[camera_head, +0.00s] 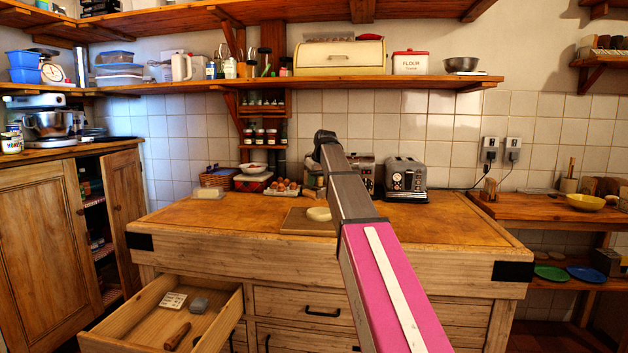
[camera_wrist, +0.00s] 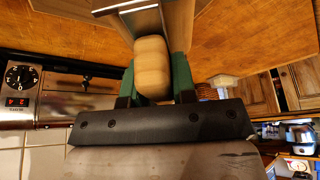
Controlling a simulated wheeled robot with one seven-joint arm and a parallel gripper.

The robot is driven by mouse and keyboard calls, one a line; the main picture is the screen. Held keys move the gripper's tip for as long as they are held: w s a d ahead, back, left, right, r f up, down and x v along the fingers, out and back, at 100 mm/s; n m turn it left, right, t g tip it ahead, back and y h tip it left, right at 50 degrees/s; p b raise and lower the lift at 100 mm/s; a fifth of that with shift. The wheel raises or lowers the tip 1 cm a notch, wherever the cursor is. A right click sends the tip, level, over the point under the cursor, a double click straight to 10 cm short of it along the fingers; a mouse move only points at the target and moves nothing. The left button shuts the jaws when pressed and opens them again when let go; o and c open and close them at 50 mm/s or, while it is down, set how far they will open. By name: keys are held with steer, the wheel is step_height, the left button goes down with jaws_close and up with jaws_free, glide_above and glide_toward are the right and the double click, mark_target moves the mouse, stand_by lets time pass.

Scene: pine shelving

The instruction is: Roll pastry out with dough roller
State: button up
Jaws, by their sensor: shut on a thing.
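The pastry (camera_head: 319,214) is a pale flat round on a wooden board (camera_head: 297,224) on the worktop. My arm reaches over the worktop from the front, with my gripper (camera_wrist: 154,76) near the back, behind the pastry in the head view. A metal part lies beyond the handle, at the top edge. In the head view my arm hides most of the gripper. I cannot tell whether the roller touches anything.
A toaster (camera_head: 406,179), an egg tray (camera_head: 282,188) and a basket (camera_head: 218,177) stand at the worktop's back. An open drawer (camera_head: 151,311) juts out front left, holding a wooden-handled tool (camera_head: 177,336). A shelf (camera_head: 340,83) runs above. The worktop's left and front right are clear.

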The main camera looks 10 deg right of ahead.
steer(key=shift+f, duration=2.5)
